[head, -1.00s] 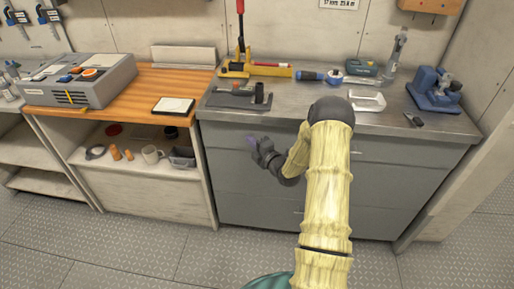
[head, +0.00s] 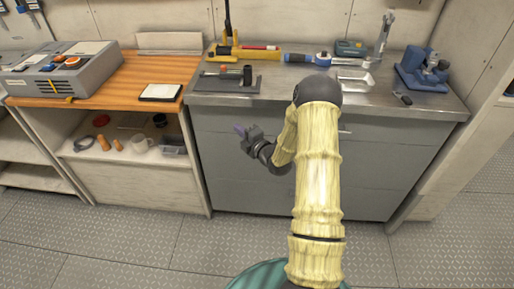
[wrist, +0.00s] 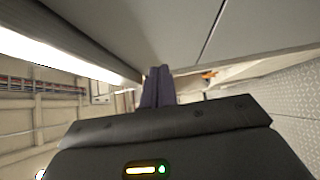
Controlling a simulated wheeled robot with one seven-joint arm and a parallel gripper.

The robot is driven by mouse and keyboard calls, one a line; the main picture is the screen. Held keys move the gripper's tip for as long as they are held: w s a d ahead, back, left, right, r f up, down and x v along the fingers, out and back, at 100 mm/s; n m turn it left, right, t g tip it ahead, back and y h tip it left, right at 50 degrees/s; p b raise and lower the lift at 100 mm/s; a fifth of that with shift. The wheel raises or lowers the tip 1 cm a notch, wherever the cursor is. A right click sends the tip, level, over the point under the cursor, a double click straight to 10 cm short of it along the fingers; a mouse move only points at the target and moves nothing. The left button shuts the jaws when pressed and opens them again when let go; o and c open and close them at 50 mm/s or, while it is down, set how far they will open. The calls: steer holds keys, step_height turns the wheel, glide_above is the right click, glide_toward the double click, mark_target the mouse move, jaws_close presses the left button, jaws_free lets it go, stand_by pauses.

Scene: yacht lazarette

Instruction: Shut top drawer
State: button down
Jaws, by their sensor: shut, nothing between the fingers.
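The grey drawer cabinet stands under the metal counter in the head view. Its top drawer (head: 390,128) is the wide front just below the countertop, with a small pale handle partly hidden by my arm. It looks flush or nearly flush with the cabinet; I cannot tell if a gap is left. My gripper (head: 240,130) is in front of the left part of this drawer, shut and empty. In the wrist view its dark purple fingertips (wrist: 157,72) are together, close to the grey fronts (wrist: 180,25); contact cannot be told.
The metal countertop (head: 300,98) holds a torque wrench (head: 308,58), a white tray (head: 355,84), a blue vise (head: 425,68) and other tools. A wooden bench (head: 120,95) with an open shelf is at left. The plated floor (head: 130,235) in front is clear.

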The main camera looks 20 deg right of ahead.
steer(key=v, duration=1)
steer(key=shift+w+f, duration=0.1)
steer(key=shift+f, duration=0.05)
steer(key=shift+a, duration=0.15)
